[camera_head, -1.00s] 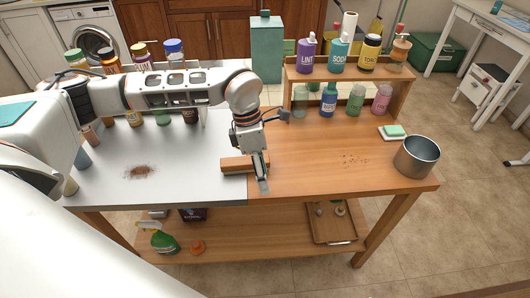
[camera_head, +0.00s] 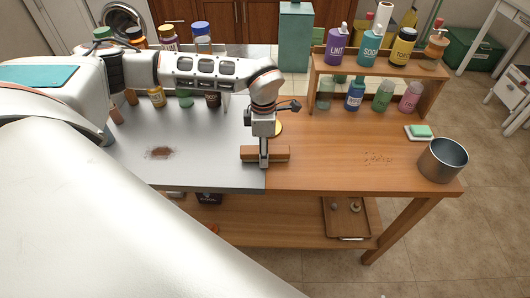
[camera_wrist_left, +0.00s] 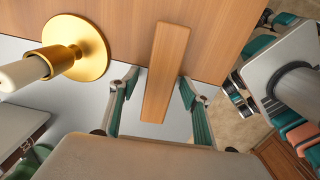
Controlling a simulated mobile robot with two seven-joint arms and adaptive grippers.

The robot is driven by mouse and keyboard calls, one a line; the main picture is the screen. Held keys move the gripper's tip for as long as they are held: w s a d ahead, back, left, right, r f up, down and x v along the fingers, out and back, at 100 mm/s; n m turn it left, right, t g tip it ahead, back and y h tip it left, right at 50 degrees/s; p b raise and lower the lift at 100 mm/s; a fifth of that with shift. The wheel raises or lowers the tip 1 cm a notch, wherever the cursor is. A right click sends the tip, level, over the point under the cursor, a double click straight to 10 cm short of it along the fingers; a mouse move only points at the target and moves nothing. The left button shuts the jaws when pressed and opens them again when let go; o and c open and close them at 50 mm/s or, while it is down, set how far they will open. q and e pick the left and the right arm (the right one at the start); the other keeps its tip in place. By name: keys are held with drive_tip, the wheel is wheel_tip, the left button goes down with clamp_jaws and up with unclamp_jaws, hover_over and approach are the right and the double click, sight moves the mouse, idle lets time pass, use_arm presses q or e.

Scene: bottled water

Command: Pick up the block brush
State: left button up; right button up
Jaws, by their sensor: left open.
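The block brush (camera_head: 280,154) is a long wooden block lying across the seam between the grey metal top and the wooden top, near the front edge. My left gripper (camera_head: 264,160) points down at it, with a finger in front of the block's front face. In the left wrist view the block (camera_wrist_left: 166,72) runs lengthwise between the two spread fingers (camera_wrist_left: 160,100), with a visible gap on each side. The left gripper is open and holds nothing. The block's bristles are not visible. My right gripper is out of view.
A gold disc with a pale stem (camera_wrist_left: 75,52) stands close behind the gripper. A shelf (camera_head: 375,70) with several bottles is at the back right. A metal pot (camera_head: 442,160) and a green sponge (camera_head: 420,131) are at the right. Brown powder (camera_head: 160,152) lies on the metal top.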

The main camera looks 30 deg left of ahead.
use_arm(q)
drive_tip(key=shift+f, duration=0.15)
drive_tip(key=c, duration=1.2)
